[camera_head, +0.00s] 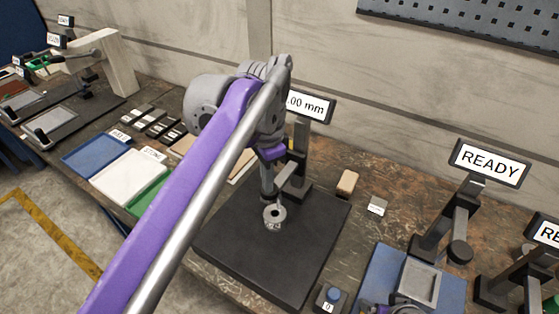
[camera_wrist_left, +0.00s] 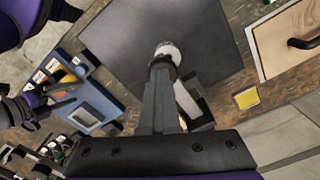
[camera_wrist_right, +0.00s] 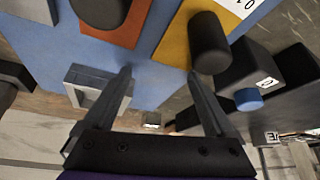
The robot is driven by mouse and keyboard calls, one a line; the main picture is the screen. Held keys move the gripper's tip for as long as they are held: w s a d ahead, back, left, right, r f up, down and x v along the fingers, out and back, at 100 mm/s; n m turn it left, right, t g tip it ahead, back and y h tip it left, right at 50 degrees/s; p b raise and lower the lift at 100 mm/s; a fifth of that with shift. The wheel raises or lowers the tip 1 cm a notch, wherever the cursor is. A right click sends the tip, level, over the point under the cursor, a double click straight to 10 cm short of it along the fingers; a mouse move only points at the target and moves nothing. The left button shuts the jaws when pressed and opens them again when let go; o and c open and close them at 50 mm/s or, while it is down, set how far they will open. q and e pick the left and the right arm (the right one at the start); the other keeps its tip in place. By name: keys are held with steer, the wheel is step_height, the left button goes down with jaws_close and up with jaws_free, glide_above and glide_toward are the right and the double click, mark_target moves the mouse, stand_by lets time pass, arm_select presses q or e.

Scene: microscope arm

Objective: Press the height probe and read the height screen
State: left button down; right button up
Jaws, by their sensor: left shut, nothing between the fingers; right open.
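The height screen (camera_head: 318,105) stands at the back of the gauge; my left arm hides its left part, and ".00 mm" shows. The gauge has a dark base plate (camera_head: 235,245) and an upright post (camera_head: 301,145). A round, light ring-like piece (camera_head: 273,216) shows over the plate, below my left gripper (camera_head: 268,190). In the left wrist view, the left fingers (camera_wrist_left: 164,72) are shut and empty, with their tips at a round light piece (camera_wrist_left: 168,50); I cannot tell whether they touch. My right gripper (camera_wrist_right: 160,76) is open and empty over a blue board (camera_wrist_right: 165,65).
A box with a blue button (camera_head: 333,294) stands by the plate's front right corner. A READY screen (camera_head: 489,163) stands at right. A wooden block (camera_head: 347,183) and a small grey block (camera_head: 377,206) lie behind. Blue, white and green trays (camera_head: 97,152) lie left.

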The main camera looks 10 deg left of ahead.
arm_select(q)
steer(key=shift+r+p, duration=0.6)
steer(key=shift+r, duration=0.1)
arm_select(e)
steer(key=shift+s+f, duration=0.15)
steer(key=shift+s, duration=0.4)
arm_select(q)
steer(key=shift+w+r+p, duration=0.3)
steer(key=shift+r+p, duration=0.25)
steer(key=shift+r, duration=0.1)
arm_select(e)
steer(key=shift+w+d+r, duration=0.1)
steer(key=shift+w+r, duration=0.15)
steer(key=shift+r, duration=0.3)
arm_select(q)
steer(key=shift+d+r+p, duration=0.1)
steer(key=shift+r+p, duration=1.4)
steer(key=shift+r, duration=0.55)
arm_select(e)
steer(key=shift+w+r, duration=0.2)
steer(key=shift+r, duration=0.45)
steer(key=shift+w+r, duration=0.25)
steer(key=shift+r, duration=0.4)
steer(key=shift+w+r, duration=0.2)
steer(key=shift+r, duration=0.45)
